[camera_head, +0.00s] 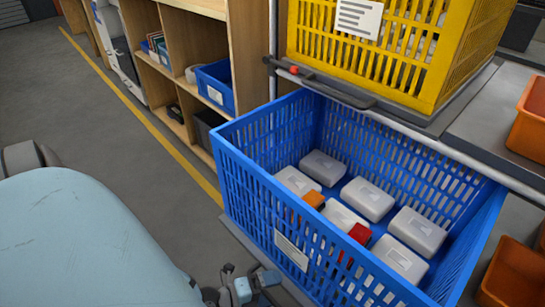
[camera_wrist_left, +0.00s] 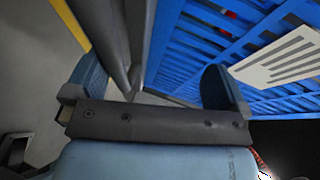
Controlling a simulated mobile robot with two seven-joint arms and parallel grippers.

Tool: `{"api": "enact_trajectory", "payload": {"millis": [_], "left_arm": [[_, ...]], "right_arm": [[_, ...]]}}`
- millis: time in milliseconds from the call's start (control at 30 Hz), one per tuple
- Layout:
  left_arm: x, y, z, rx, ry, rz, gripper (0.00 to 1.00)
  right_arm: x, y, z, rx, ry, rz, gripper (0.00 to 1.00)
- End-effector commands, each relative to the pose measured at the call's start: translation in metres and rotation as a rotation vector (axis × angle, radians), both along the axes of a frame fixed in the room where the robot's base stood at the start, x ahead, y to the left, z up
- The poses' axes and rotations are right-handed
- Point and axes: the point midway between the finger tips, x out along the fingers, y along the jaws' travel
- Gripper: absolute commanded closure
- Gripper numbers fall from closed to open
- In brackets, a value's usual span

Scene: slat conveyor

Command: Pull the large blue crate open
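The large blue crate (camera_head: 262,196) with slatted walls juts out in front of the rack, below the yellow crate. Several white packs, an orange block (camera_head: 314,199) and a red block (camera_head: 360,233) lie inside it. A white label (camera_head: 291,250) is on its front wall. My left gripper (camera_head: 248,279) is low, just in front of that wall, partly cut off by the picture's bottom edge. In the left wrist view its fingers (camera_wrist_left: 152,70) are wide apart, with a grey edge running between them; contact is unclear. The crate's blue wall (camera_wrist_left: 200,45) is beside the right finger. My right gripper is not in view.
A yellow crate (camera_head: 372,55) stands on the rack above the blue crate's back. Orange bins (camera_head: 517,273) are at the right. A wooden shelf (camera_head: 190,38) with a small blue bin (camera_head: 215,84) stands behind. Grey floor (camera_head: 95,135) is clear at the left.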

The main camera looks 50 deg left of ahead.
Motion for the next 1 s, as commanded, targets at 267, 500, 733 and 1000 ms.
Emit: {"api": "enact_trajectory", "payload": {"millis": [267, 500, 733, 1000], "left_arm": [[0.017, -0.001, 0.113, -0.01, -0.075, 0.005, 0.18], [0.015, -0.002, 0.147, -0.012, -0.064, 0.004, 0.58], [0.013, -0.003, 0.154, -0.016, -0.057, 0.004, 0.58], [0.013, -0.003, 0.152, -0.017, -0.054, 0.004, 0.7]], "right_arm": [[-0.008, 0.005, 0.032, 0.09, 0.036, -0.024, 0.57], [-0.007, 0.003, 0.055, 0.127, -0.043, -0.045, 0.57], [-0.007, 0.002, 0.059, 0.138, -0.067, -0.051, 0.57], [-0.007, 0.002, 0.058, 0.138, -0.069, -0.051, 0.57]]}}
